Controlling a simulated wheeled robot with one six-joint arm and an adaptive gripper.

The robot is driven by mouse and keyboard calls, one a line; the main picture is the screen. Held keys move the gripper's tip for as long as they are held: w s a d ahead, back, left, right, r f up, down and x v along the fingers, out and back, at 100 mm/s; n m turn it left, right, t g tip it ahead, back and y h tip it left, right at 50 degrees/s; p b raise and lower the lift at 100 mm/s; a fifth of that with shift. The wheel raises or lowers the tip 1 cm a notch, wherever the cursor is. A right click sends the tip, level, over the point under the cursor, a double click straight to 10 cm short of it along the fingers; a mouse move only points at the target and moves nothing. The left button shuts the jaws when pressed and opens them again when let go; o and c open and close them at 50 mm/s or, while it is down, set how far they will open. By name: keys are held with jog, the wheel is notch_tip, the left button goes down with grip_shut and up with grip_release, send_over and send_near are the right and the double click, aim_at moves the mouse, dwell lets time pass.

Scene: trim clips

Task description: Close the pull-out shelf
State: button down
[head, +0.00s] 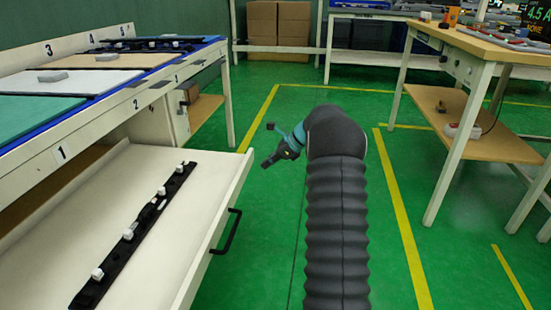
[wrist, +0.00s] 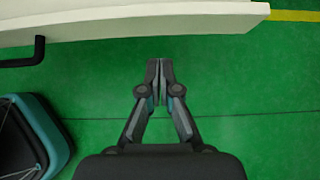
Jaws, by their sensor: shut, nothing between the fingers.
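The pull-out shelf (head: 150,170) is a white drawer-like tray, pulled out from under the left workbench. A black handle (head: 228,232) is on its front face. A long black trim strip with several white clips (head: 128,233) lies in it. In the wrist view the shelf's edge (wrist: 160,20) runs across the top, and part of the handle (wrist: 28,58) shows at the upper left. My gripper (head: 268,145) is right of the shelf's far front corner, over the floor. In the wrist view my gripper (wrist: 160,65) is shut and empty, apart from the shelf's edge.
The left workbench (head: 60,150) carries several coloured panels. A wooden-topped table (head: 500,50) with a lower shelf stands at the right. Boxes (head: 280,22) are at the back. Green floor with yellow lines (head: 400,230) is clear between the benches.

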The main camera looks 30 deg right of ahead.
aim_at(244, 171)
jog(key=w+a, duration=0.1)
jog(key=w+a+f, duration=0.2)
jog(key=a, duration=0.1)
jog(key=shift+w+a, duration=0.1)
jog(key=shift+w+a+r, duration=0.1)
jog(key=shift+w+a, duration=0.1)
jog(key=shift+a, duration=0.05)
